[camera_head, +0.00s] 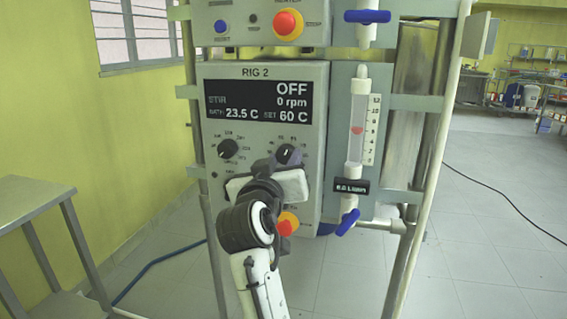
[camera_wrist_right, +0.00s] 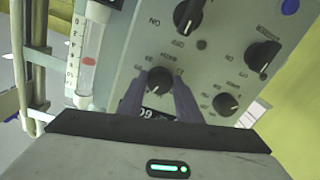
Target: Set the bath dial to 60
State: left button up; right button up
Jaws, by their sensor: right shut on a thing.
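The RIG 2 panel (camera_head: 212,180) is a grey upright face with a black display (camera_head: 258,101). The display reads OFF, 0 rpm, BATH 23.5 C and SET 60 C. The bath dial (camera_head: 287,151), a black knob with a white mark, is at the panel's right, partly covered by my gripper. In the right wrist view the bath dial (camera_wrist_right: 159,80) lies between the fingertips. My right gripper (camera_head: 283,160) reaches up from below and is shut on this dial; it also shows in the wrist view (camera_wrist_right: 160,90). My left gripper is out of view.
Another black dial (camera_head: 228,148) is to the left on the panel. A red button (camera_head: 287,223) sits below, partly behind my wrist. A glass flow tube (camera_head: 357,130) and a blue valve handle (camera_head: 348,222) are at the right. A metal table (camera_head: 35,190) stands left.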

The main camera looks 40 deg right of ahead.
jog(key=shift+f, duration=0.1)
jog(key=o, duration=1)
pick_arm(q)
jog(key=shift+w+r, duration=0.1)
pick_arm(e)
jog(key=shift+o, duration=0.2)
notch_tip(320, 180, up, 9)
jog(key=p, duration=0.8)
jog(key=shift+r+p, duration=0.4)
jog(key=shift+r, duration=0.2)
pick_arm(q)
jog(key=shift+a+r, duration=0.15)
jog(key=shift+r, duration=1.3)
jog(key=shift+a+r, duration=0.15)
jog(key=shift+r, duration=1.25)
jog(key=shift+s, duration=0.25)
pick_arm(e)
jog(key=shift+f, duration=0.1)
